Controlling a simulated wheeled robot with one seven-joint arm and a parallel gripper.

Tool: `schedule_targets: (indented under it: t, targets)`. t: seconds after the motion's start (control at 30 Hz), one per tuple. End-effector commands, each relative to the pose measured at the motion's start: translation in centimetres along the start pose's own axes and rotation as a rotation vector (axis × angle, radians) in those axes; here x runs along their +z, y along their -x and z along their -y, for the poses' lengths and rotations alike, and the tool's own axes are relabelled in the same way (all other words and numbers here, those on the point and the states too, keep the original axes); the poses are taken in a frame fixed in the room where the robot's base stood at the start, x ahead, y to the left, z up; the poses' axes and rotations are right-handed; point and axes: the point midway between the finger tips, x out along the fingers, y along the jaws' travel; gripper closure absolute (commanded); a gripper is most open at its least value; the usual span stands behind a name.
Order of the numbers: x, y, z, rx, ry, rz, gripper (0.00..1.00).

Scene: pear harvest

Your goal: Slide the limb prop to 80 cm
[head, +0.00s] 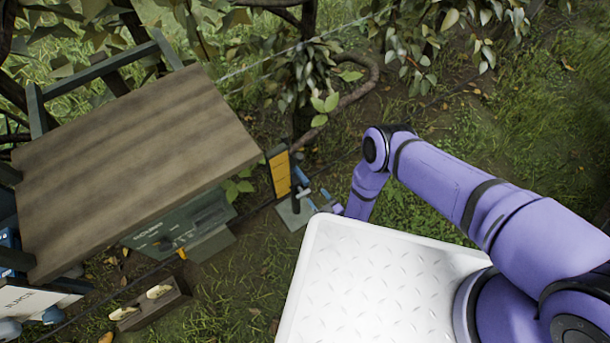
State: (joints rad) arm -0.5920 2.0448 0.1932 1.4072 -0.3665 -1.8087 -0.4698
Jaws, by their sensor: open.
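The limb prop stands on a grey base plate (293,214) at the centre of the head view, beside the wooden table. Its yellow scale board (279,174) has dark marks, too small to read. A small light grey handle or slider part (303,193) shows at its right side. My purple arm bends down behind my white deck. My gripper (322,206) is partly visible just right of the prop, low by the deck's far corner. It is open; its wrist end is hidden by the deck. I cannot tell whether it touches the prop.
A wooden-topped table (130,165) fills the left, with a green-grey box (180,222) below it. A small wooden tray (150,305) holds two pale items. Behind the prop are a tree trunk and a curved low branch (350,95). Grass lies open to the right.

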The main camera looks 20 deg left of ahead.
Motion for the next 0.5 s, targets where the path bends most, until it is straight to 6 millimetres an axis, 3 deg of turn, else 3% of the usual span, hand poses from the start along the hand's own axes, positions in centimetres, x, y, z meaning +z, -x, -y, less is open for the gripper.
schedule_targets:
  t: [0.3,0.5]
  targets:
    - [-0.1,-5.7,0.0,0.0,0.001,-0.004,0.46]
    - [-0.1,-8.3,0.0,0.0,0.0,-0.002,0.46]
